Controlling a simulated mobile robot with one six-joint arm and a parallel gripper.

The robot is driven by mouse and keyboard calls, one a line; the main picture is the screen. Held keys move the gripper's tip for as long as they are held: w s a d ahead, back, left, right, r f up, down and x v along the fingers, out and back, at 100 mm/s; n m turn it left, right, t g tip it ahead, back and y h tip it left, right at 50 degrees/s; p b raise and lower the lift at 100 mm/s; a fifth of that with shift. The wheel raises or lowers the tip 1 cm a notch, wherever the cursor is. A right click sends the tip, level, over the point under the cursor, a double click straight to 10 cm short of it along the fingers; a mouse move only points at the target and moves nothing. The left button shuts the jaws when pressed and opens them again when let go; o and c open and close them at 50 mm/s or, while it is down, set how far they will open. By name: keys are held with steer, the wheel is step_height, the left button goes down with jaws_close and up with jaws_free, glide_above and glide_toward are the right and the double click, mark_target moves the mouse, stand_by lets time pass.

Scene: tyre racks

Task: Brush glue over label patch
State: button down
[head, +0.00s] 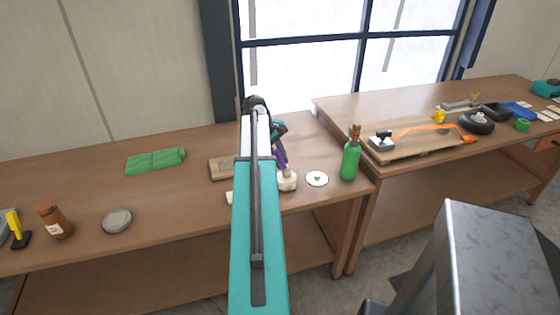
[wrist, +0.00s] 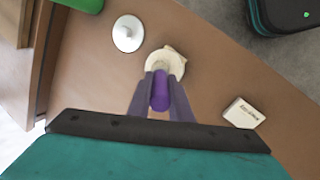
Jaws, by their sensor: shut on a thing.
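My gripper (wrist: 162,88) is shut on the purple handle of a brush (wrist: 160,97). The handle points down towards a cream round pot (wrist: 178,60), which also shows in the head view (head: 288,184). The bristles are hidden, so I cannot tell whether they are inside the pot. A small white block with dark lettering (wrist: 243,112), perhaps the label patch, lies on the table apart from the gripper. In the head view my arm hides most of my gripper (head: 281,155) and part of a small pale block (head: 229,198).
A white disc with a knob (head: 317,178) and a green bottle (head: 350,162) stand right of the pot. A green cloth (head: 155,160), grey tin (head: 117,220) and brown bottle (head: 54,222) are on the left. The table (head: 180,200) is clear between them.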

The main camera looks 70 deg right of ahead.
steer(key=shift+r, duration=0.1)
steer(key=shift+r+p, duration=2.65)
steer(key=shift+r, duration=0.75)
steer(key=w+a+n+t+h+b, duration=0.15)
steer(key=w+a+n, duration=0.35)
steer(key=w+a, duration=2.3)
steer(key=w+a+n, duration=0.2)
steer(key=w+a, duration=0.2)
steer(key=a, duration=0.8)
steer(key=w+a+n+t, duration=0.1)
steer(key=w+a+n, duration=0.1)
steer(key=a, duration=1.1)
steer(key=w+a+f+n+t+b, duration=0.1)
steer(key=w+a, duration=0.4)
steer(key=a, duration=0.8)
steer(key=shift+w+n, duration=0.35)
steer(key=shift+n, duration=0.35)
steer(key=shift+d, duration=0.2)
